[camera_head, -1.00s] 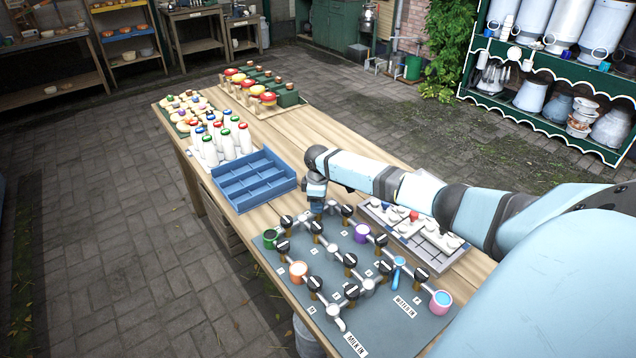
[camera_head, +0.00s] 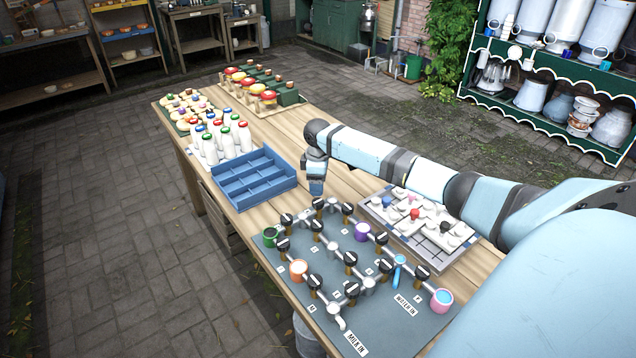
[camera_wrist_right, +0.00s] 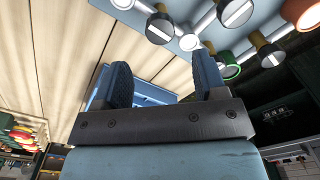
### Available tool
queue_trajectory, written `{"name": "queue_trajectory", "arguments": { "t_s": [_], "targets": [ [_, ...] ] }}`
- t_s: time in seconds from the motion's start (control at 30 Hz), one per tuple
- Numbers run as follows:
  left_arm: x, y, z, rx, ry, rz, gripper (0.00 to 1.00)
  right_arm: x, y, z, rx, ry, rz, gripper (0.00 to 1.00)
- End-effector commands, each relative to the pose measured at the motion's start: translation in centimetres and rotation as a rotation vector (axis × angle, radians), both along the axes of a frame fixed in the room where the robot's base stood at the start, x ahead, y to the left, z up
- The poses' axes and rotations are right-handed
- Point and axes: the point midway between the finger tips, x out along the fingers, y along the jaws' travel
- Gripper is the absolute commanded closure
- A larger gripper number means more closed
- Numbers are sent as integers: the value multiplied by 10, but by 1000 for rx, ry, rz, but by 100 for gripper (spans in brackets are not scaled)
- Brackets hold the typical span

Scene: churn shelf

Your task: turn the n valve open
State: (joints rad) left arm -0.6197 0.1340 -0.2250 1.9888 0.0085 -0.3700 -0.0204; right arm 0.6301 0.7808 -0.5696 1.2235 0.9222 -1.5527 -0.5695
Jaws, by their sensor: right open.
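A grey board (camera_head: 385,318) on the table carries a network of silver pipes with several black-knobbed valves (camera_head: 351,290), each knob with a white bar. Small letter labels lie on the board, too small for me to tell which valve is n. My right gripper (camera_head: 316,188) hangs down just beyond the board's far edge, above the wood, apart from the valves. In the right wrist view its two blue fingers (camera_wrist_right: 163,88) are spread with nothing between them. Black valve knobs (camera_wrist_right: 235,12) show past the fingers there. My left gripper is not in view.
A blue divided crate (camera_head: 253,180) stands left of the gripper, with milk bottles (camera_head: 222,140) behind it. A grey tray of white pieces (camera_head: 415,225) lies right of the gripper. Coloured cups (camera_head: 440,300) sit at pipe ends. Bare wood lies between crate and tray.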

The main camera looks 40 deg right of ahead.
Motion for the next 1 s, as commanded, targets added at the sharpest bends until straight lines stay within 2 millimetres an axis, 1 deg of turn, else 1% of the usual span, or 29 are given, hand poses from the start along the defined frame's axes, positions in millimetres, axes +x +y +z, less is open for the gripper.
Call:
{"name": "queue_trajectory", "arguments": {
  "t_s": [0.03,0.2,0.33,0.5,1.0],
  "targets": [
    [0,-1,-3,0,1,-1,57,0,-1,12,-2,-4,0,35],
    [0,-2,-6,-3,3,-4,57,0,-1,44,-2,-3,0,35],
    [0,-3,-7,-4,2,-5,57,0,0,59,0,-1,0,35],
    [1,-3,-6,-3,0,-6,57,0,0,66,0,0,0,35],
    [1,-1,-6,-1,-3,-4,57,0,0,66,0,0,0,35]
  ]
}}
